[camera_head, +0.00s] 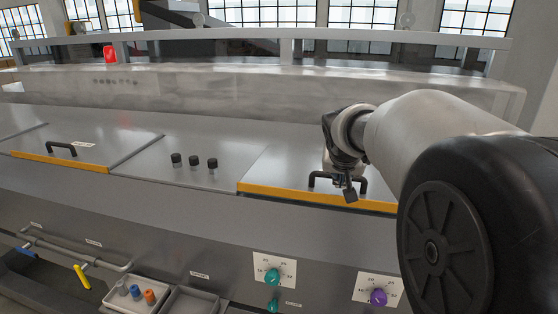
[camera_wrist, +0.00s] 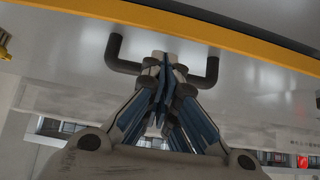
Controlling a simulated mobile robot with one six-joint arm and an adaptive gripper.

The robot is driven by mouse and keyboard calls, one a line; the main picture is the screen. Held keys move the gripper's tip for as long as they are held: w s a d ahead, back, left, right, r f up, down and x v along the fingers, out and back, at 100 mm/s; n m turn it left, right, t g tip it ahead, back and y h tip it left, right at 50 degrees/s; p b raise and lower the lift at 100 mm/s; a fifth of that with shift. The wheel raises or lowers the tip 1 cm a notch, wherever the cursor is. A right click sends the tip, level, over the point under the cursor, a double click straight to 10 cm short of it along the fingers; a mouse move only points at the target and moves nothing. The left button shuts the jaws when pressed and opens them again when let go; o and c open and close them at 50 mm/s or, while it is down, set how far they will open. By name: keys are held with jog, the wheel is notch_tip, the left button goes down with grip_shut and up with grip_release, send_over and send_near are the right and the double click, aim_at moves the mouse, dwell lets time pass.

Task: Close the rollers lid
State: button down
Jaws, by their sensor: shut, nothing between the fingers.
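A grey lid (camera_head: 275,168) with a yellow front edge (camera_head: 275,191) lies flat, looking closed, on the right part of the machine top. Its black handle (camera_head: 313,180) stands near that edge. My gripper (camera_head: 349,194) is at this handle, with its fingers shut and empty. In the wrist view my gripper (camera_wrist: 167,68) is in front of the middle of the handle (camera_wrist: 118,55), hiding part of its bar; contact cannot be told. A second yellow-edged lid (camera_head: 85,145) with a black handle (camera_head: 60,148) lies flat at the left. No readable label shows which is the rollers lid.
Three black knobs (camera_head: 193,161) stand on the panel between the lids. A teal knob (camera_head: 273,277) and a purple knob (camera_head: 378,297) are on the front face. A tray (camera_head: 135,297) of small parts is at lower left. A long raised housing (camera_head: 220,95) runs behind the lids.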

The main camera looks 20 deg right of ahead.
aim_at(338, 196)
jog(key=shift+a+f, duration=0.1)
jog(key=shift+f, duration=0.95)
jog(key=shift+s+f, duration=0.1)
jog(key=f+b, duration=0.3)
jog(key=shift+s+a+b, duration=0.15)
jog(key=shift+s+b, duration=0.05)
jog(key=shift+b, duration=0.1)
jog(key=shift+r, duration=0.3)
